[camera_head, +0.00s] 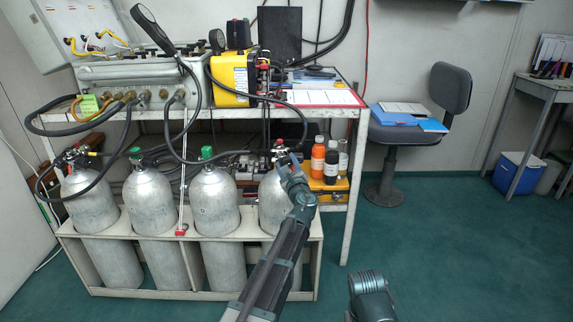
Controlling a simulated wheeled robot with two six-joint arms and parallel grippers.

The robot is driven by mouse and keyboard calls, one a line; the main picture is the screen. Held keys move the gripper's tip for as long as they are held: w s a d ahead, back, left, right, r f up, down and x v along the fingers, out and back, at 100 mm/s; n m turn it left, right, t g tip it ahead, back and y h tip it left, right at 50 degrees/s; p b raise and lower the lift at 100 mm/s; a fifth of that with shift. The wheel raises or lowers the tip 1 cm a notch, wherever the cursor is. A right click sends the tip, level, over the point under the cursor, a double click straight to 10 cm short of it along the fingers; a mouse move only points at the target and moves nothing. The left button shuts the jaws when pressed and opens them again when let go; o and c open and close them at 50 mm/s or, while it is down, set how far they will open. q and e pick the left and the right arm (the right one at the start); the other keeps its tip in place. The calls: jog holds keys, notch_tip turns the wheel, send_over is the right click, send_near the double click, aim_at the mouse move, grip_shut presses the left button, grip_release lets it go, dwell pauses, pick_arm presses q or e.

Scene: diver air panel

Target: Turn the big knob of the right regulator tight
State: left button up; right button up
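Several grey gas cylinders stand in a white rack. The right regulator (279,146) sits on top of the rightmost cylinder (272,200), with a red part at its top. My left gripper (287,162) is right at this regulator, in front of it and slightly to the right. The gripper and arm cover part of the regulator and cylinder. The big knob cannot be made out clearly, and I cannot tell whether the fingers touch it or are open or shut. Another regulator (76,158) is on the leftmost cylinder.
The rack's front rail (130,231) runs before the cylinders. Black hoses (110,150) hang from the panel (140,76) on the bench. Orange and black bottles (325,158) stand just right of the regulator. A chair (400,130) stands farther right; the floor in front of it is clear.

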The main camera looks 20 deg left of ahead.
pick_arm(q)
jog(key=c, duration=0.5)
jog(key=m, duration=0.3)
jog(key=shift+m, duration=0.3)
jog(key=m+h, duration=0.1)
jog(key=m, duration=0.3)
jog(key=shift+w, duration=0.1)
jog(key=m+p, duration=0.1)
jog(key=m, duration=0.4)
jog(key=shift+r, duration=0.1)
jog(key=m, duration=0.3)
jog(key=shift+w+d+h, duration=0.1)
jog(key=shift+h, duration=0.3)
jog(key=o, duration=1.2)
